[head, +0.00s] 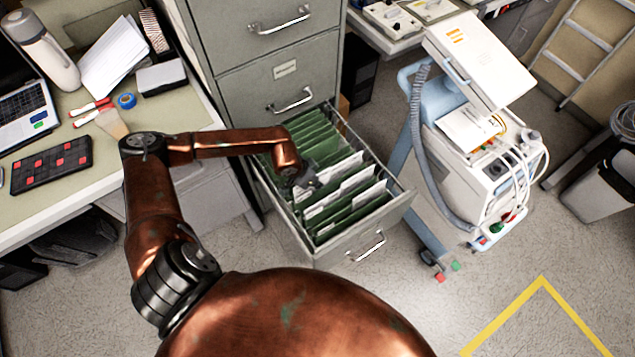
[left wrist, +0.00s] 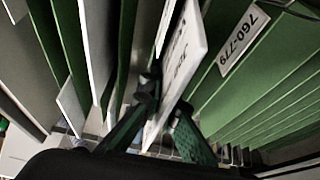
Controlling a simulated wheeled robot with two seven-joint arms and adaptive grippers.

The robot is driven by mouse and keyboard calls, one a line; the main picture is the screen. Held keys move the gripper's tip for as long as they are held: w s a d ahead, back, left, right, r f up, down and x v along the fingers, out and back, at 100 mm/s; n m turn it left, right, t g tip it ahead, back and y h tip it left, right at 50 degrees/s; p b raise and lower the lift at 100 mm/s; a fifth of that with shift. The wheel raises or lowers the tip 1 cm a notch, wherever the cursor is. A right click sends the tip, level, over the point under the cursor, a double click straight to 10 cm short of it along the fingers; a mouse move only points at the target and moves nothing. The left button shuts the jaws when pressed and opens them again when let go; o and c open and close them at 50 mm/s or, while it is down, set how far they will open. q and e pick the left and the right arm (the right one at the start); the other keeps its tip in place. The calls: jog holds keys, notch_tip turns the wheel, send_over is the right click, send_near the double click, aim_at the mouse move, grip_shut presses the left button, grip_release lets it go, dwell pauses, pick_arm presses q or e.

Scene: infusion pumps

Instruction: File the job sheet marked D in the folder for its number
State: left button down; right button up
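My left gripper (head: 305,190) is down inside the open file drawer, among the folders. In the left wrist view its two dark fingers (left wrist: 165,108) close from both sides on a white sheet (left wrist: 180,72) with dark print, seen steeply tilted. Its letter cannot be read. The sheet stands between green hanging folders (head: 318,140). A folder beside it on the right carries a white tab (left wrist: 244,40) reading 760-779. Other tabs are too small or angled to read. My right gripper is not in view.
The open drawer (head: 398,208) juts from a grey filing cabinet (head: 285,80). A desk (head: 185,115) with a laptop, bottle and loose papers (head: 112,58) is at left. A medical cart (head: 470,150) stands close on the right. Floor in front is clear.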

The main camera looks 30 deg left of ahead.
pick_arm(q)
jog(key=shift+f, duration=0.2)
dwell(0.4)
jog(key=c, duration=2.1)
grip_release()
jog(key=v, duration=1.2)
jog(key=shift+d, duration=0.1)
